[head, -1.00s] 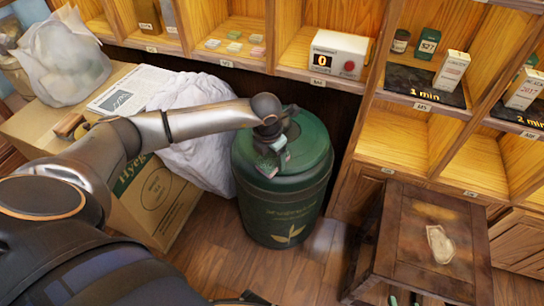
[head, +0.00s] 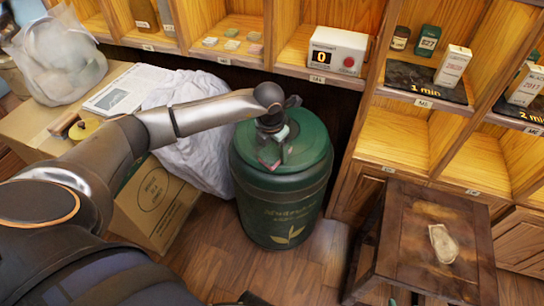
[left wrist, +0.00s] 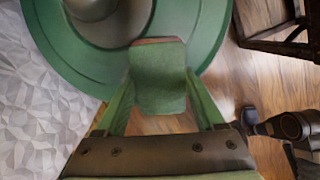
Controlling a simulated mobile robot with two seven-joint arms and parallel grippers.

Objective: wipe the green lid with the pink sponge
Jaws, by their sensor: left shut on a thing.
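The green lid (head: 312,150) tops a large green canister standing on the floor, and it fills the top of the left wrist view (left wrist: 60,52). My left gripper (head: 272,155) is over the lid's left part, shut on the pink sponge (head: 267,163). In the left wrist view the sponge (left wrist: 159,80) shows a broad green face and a thin pink edge, held between two green fingers, over the lid's near rim. I cannot tell whether it touches the lid. What seem to be my right gripper's fingertips (head: 404,301) barely show at the bottom edge.
A cardboard box (head: 150,205) and a pale crumpled cloth (head: 188,150) stand close left of the canister. A wooden stool (head: 410,240) with a pale piece on it stands to the right. Shelves (head: 400,140) rise behind, with a counter box (head: 337,51).

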